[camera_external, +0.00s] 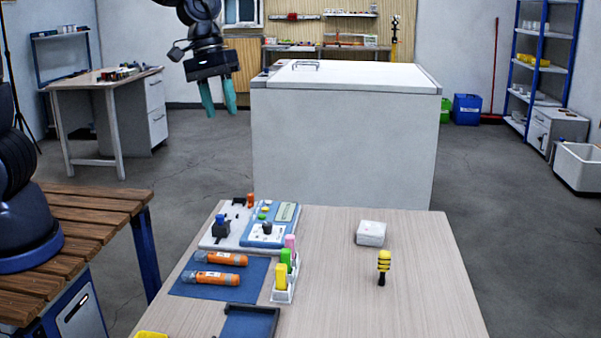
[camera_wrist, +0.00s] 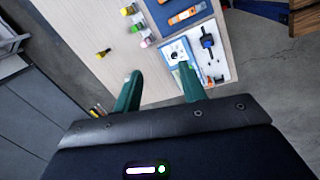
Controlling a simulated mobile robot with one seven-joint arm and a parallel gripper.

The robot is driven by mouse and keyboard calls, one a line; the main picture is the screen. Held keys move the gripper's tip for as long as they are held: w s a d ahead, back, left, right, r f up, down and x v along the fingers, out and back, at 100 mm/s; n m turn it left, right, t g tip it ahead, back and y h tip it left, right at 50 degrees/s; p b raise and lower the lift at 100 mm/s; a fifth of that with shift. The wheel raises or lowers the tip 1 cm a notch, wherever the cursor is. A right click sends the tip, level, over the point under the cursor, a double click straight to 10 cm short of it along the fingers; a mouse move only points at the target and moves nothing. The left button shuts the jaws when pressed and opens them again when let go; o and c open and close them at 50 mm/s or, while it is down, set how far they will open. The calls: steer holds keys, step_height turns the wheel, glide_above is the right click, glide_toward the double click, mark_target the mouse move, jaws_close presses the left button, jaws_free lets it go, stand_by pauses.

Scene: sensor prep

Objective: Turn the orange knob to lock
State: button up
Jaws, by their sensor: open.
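A small orange knob (camera_external: 250,199) stands at the back of a white board (camera_external: 213,241) on the wooden table. Its setting is too small to read. A blue-topped knob (camera_external: 221,224) is on the same board, and a blue and white device with a black knob (camera_external: 267,228) sits at its right. My gripper (camera_external: 220,111) is open and empty, high above and apart from the board, fingers pointing down.
Two orange cylinders (camera_external: 217,278) lie on a blue mat (camera_external: 190,291). A rack (camera_external: 283,296) holds coloured pieces. A dark tray (camera_external: 249,322) is in front. A large white cabinet (camera_external: 342,140) stands behind the table.

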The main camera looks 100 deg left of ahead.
steer(key=w+a+f+n+g, duration=0.1)
steer(key=w+a+f+n, duration=0.1)
steer(key=a+f+n, duration=0.8)
steer(key=n+g+y, duration=0.1)
steer(key=n, duration=0.1)
glide_above(251, 200)
step_height(251, 200, down, 11)
steer(key=f, duration=1.1)
steer(key=shift+s+a, duration=0.15)
steer(key=shift+a, duration=0.25)
steer(key=shift+c, duration=0.2)
jaws_close()
